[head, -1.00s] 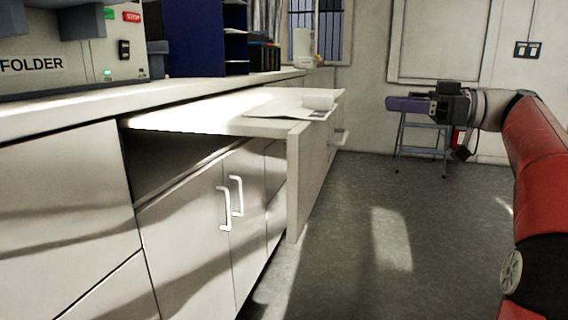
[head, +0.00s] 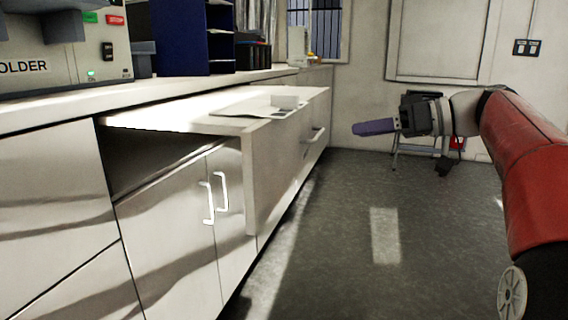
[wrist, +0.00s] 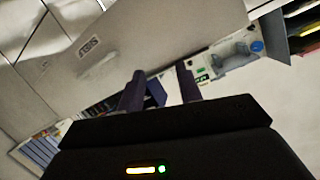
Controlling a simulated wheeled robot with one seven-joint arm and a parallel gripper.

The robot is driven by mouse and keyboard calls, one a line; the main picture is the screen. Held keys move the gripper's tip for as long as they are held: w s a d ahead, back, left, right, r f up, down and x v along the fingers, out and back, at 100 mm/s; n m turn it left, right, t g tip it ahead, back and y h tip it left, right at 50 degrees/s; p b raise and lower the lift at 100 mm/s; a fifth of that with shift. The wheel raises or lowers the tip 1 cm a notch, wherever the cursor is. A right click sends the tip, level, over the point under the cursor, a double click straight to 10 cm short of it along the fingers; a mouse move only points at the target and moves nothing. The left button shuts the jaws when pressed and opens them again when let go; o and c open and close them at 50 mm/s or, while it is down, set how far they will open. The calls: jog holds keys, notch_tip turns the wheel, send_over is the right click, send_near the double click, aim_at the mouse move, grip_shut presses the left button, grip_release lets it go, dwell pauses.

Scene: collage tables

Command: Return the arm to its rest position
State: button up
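My arm reaches in from the right side of the head view, with a red upper link and a grey and black wrist. My gripper (head: 356,128) is at its far end, above the floor and right of the counter, with purple fingers pointing left. In the wrist view, the two dark purple fingers (wrist: 160,84) stand apart with a gap between them. I see nothing held between them, only distant background. From the side in the head view, the fingers overlap.
A pulled-out worktop (head: 180,118) juts from the counter, with paper and a small white box (head: 284,101) on it. The grey floor (head: 345,250) is clear.

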jog(key=s+a+f+m+h+p, duration=0.2)
jog(key=s+a+f+m+h, duration=0.45)
jog(key=s+f, duration=0.5)
jog(key=s+d+f+m+h+p, duration=0.1)
jog(key=s+d+f+h, duration=0.2)
jog(key=s+f, duration=0.4)
jog(key=s+d+f+m+h, duration=0.2)
jog(key=s+f+h, duration=0.2)
jog(key=s+f, duration=0.3)
jog(key=shift+d+f+p, duration=0.25)
jog(key=shift+d+p, duration=0.15)
jog(key=shift+s, duration=0.1)
